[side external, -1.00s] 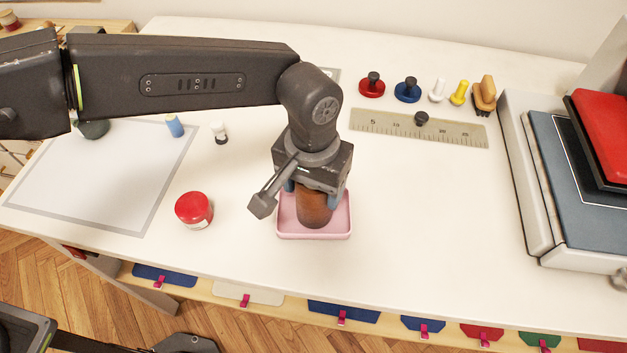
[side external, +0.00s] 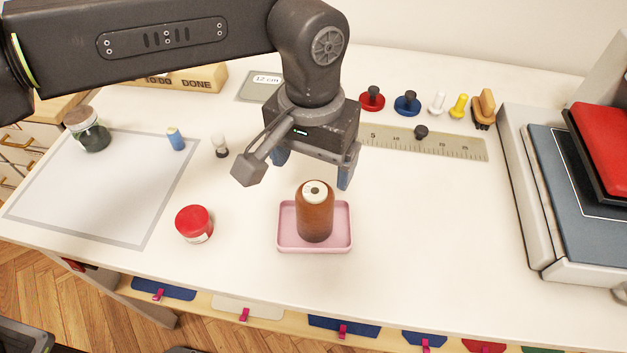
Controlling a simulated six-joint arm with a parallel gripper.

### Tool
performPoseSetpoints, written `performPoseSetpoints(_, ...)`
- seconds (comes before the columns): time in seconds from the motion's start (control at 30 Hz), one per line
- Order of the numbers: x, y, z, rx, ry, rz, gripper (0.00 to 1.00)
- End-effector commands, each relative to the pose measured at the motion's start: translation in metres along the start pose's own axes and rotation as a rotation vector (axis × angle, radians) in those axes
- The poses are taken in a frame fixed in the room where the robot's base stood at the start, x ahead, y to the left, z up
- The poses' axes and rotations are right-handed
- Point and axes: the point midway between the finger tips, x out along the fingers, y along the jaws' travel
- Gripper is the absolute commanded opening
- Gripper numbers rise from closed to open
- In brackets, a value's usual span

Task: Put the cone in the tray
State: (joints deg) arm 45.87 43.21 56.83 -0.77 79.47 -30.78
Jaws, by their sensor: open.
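The cone (side external: 315,217), a brown thread cone with a pale top, stands upright in the pink tray (side external: 341,242) in the side external view. Its base is inside the tray's rim. My gripper (side external: 313,172) is open and empty. Its blue-grey fingers are above and behind the cone, apart from it. The left finger is partly hidden by the gripper's body and camera bracket.
A red-lidded jar (side external: 194,224) stands left of the tray. A ruler (side external: 430,142) with a black knob lies behind to the right. A large machine (side external: 560,180) fills the right side. The table right of the tray is clear.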

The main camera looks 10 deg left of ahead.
Motion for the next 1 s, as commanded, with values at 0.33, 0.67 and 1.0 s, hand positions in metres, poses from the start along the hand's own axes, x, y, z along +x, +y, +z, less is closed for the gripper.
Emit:
performPoseSetpoints(0.33,-0.032,0.0,0.0,-0.001,-0.001,-0.001,0.85)
performPoseSetpoints(0.67,-0.045,-0.018,-0.002,-0.012,0.017,0.008,0.85)
performPoseSetpoints(1.0,-0.12,-0.171,0.035,-0.101,0.172,0.047,0.85)
